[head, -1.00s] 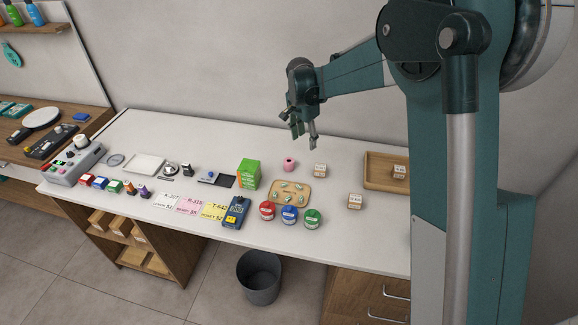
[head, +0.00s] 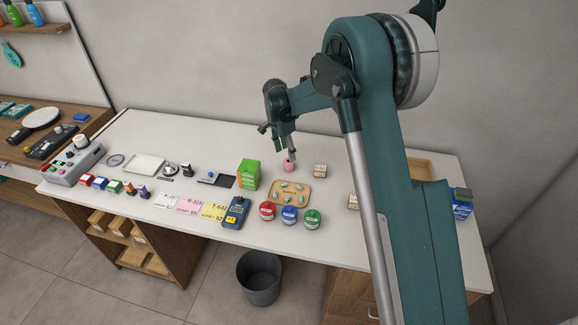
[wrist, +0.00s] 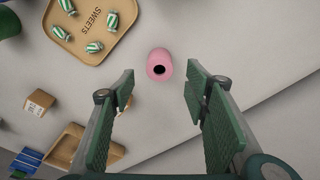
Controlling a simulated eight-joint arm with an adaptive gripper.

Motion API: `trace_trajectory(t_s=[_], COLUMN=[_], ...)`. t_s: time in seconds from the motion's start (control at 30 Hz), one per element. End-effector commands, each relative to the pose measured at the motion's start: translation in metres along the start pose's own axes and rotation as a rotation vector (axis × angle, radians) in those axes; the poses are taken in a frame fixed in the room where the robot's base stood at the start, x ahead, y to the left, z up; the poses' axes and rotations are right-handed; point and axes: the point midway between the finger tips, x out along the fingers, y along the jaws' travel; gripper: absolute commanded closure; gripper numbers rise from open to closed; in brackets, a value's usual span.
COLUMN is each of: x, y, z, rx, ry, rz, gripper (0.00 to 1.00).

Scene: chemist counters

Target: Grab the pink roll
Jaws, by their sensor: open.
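The pink roll (head: 289,167) stands on the white counter behind the sweets tray, with a dark hole in its top. In the wrist view the pink roll (wrist: 159,64) lies ahead of and between my two fingers, apart from both. My gripper (head: 283,155) points down just above the roll in the head view. In the wrist view my gripper (wrist: 160,85) is open and empty, its green-padded fingers spread wider than the roll.
A wooden sweets tray (head: 275,201) with several striped sweets lies in front of the roll. A green box (head: 248,174) stands to the left and a small labelled block (head: 320,170) to the right. Red, blue and green jars (head: 289,215) stand near the front edge.

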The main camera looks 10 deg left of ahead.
Motion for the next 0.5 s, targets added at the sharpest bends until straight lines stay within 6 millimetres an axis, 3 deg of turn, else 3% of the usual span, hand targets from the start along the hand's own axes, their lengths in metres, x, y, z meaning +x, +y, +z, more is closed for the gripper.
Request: trace_trajectory(t_s=[0.5], x=[0.026], y=[0.000], z=[0.000], rx=[-0.001], ry=[0.000], rz=[0.000], gripper=[0.54])
